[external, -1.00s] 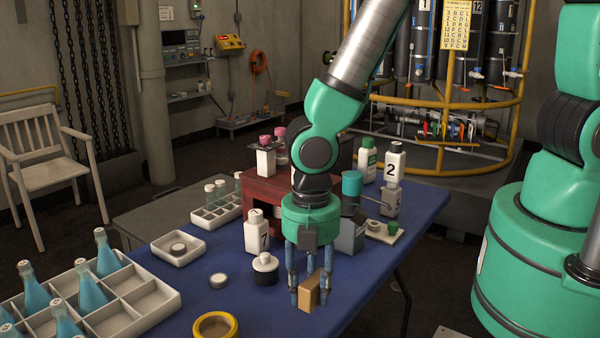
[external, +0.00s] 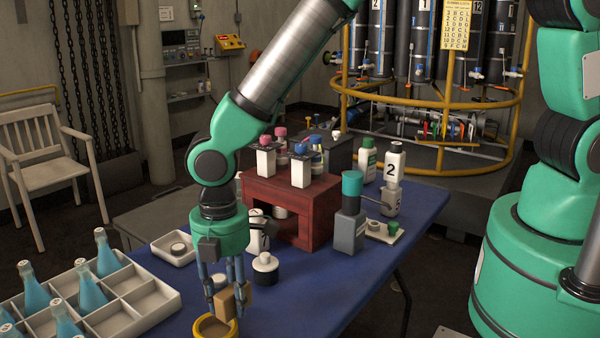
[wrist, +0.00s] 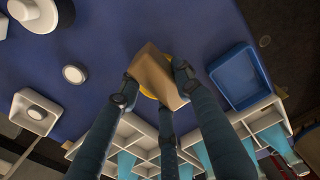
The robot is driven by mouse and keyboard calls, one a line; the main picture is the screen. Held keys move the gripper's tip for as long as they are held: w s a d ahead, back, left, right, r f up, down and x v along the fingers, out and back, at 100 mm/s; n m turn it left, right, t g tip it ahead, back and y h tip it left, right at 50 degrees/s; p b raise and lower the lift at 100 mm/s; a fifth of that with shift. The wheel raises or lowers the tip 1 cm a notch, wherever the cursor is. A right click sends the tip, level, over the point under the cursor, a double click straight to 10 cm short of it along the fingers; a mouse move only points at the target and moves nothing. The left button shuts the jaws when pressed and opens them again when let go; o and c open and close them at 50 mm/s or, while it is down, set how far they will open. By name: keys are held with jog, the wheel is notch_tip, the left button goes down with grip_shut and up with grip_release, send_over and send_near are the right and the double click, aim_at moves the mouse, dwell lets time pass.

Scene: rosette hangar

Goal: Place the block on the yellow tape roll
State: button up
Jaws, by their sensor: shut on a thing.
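The tan block (external: 237,299) is held in my gripper (external: 228,300), which is shut on it. The block also shows between the fingers in the wrist view (wrist: 158,75). The yellow tape roll (external: 215,329) lies on the blue table near its front edge, just below the gripper and block in the external view. In the wrist view the block covers most of the roll, and only a yellow sliver (wrist: 148,94) shows behind it. I cannot tell whether the block touches the roll.
A white divided crate (external: 125,311) with blue bottles stands at left. A black-and-white jar (external: 265,269) and a white numbered bottle (external: 258,236) stand just behind the gripper. A red stand (external: 290,205) is farther back. The table (external: 345,290) is clear to the right.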

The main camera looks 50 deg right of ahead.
aim_at(230, 311)
dwell(0.3)
jog(key=shift+f+b, duration=0.55)
jog(key=shift+f, duration=1.15)
jog(key=shift+f, duration=0.15)
jog(key=o, duration=1.2)
notch_tip(230, 311, up, 12)
jog(key=p, duration=0.3)
